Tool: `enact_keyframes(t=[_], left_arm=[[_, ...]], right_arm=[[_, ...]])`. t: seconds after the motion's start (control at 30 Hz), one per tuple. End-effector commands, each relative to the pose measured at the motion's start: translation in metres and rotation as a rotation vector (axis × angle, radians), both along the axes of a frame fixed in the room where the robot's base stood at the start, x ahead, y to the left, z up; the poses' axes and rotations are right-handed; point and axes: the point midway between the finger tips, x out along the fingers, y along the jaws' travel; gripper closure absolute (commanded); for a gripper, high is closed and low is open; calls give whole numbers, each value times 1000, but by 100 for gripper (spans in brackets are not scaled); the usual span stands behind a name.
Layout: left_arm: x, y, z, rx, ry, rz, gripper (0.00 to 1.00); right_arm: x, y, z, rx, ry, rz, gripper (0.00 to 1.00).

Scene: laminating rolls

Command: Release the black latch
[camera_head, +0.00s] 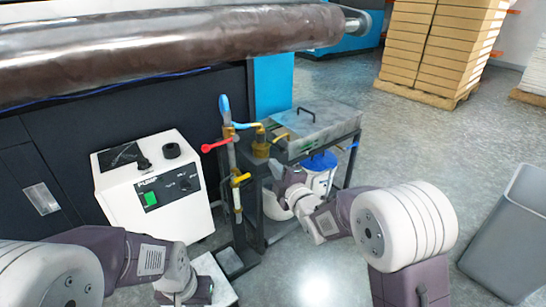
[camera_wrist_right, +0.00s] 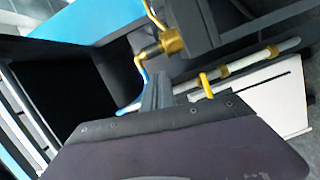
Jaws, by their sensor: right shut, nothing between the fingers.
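I cannot single out a black latch for certain. A thin black handle (camera_head: 307,114) stands on the grey metal tray lid (camera_head: 335,130). My right gripper (camera_head: 275,166) is in front of the stand, below the brass fitting (camera_head: 261,146) and beside the valve post. In the right wrist view its fingers (camera_wrist_right: 155,92) are together and empty, below the brass fitting (camera_wrist_right: 172,42). A yellow lever (camera_wrist_right: 206,84) on the pipe is to their right. My left arm's wrist end shows at the bottom of the head view; its fingertips cannot be made out.
The post carries a red lever (camera_head: 214,146), a blue-tipped handle (camera_head: 224,106) and a yellow lever (camera_head: 241,179). A white pump box (camera_head: 152,190) stands left. A large roller (camera_head: 170,45) spans above. A grey bin (camera_head: 510,235) is at right.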

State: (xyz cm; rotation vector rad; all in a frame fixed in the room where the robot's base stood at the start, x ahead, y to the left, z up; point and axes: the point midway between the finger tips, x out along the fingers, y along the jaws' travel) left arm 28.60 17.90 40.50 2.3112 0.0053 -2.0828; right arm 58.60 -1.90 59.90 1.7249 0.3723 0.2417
Motion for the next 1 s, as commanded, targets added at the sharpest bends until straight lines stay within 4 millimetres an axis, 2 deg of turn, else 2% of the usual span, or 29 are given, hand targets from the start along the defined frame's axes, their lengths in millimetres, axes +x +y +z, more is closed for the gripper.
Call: enact_keyframes(t=[0.33, 0.5, 0.6, 0.87, 1.0], left_arm=[[0, 0, 2, 0, -1, 0, 100], [0, 0, 22, 0, -1, 0, 100], [1, 0, 6, 0, -1, 0, 100], [0, 0, -19, 0, 0, 0, 100], [0, 0, -32, 0, 0, 0, 100]], right_arm=[[1, 1, 1, 1, 1, 1, 100], [21, 10, 4, 0, 4, 2, 100], [42, 18, -6, 2, -2, 3, 100], [93, 39, -10, 1, -1, 1, 100], [106, 18, -14, 0, 1, -4, 100]])
